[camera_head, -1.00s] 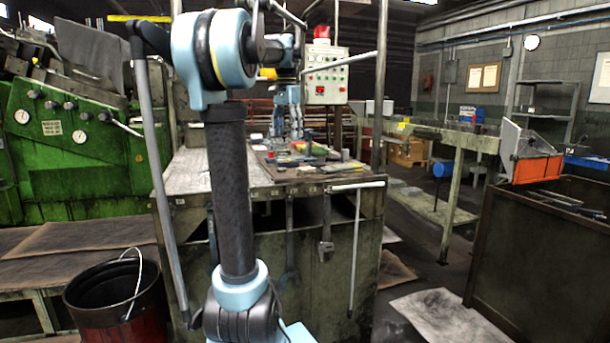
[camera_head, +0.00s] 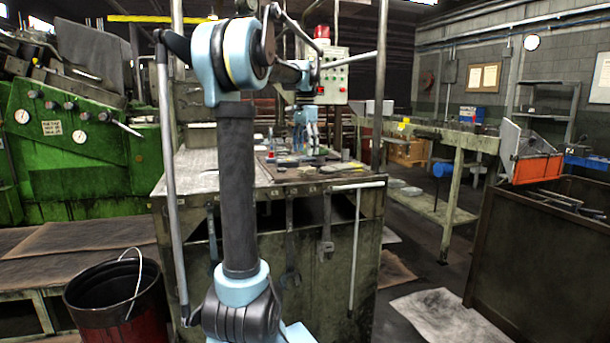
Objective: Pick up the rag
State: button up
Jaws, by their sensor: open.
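My gripper (camera_head: 305,146) hangs pointing down over the back right part of the workbench (camera_head: 196,183), above a cluster of small items (camera_head: 312,160). Its light blue fingers look apart, with nothing visible held between them. I cannot pick out the rag for certain. It may be among the small items below the fingers, which are too small and partly hidden to tell apart. I cannot tell whether the fingertips touch anything.
A control box with a red lamp (camera_head: 322,32) stands behind the gripper. Upright posts (camera_head: 380,90) flank the bench. A red bucket (camera_head: 118,300) stands on the floor at left, with a green machine (camera_head: 70,150) behind. An orange bin (camera_head: 537,169) is at right.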

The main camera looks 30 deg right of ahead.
aim_at(305, 168)
jog(key=shift+d+f, duration=0.15)
jog(key=shift+f, duration=3.8)
jog(key=c, duration=1)
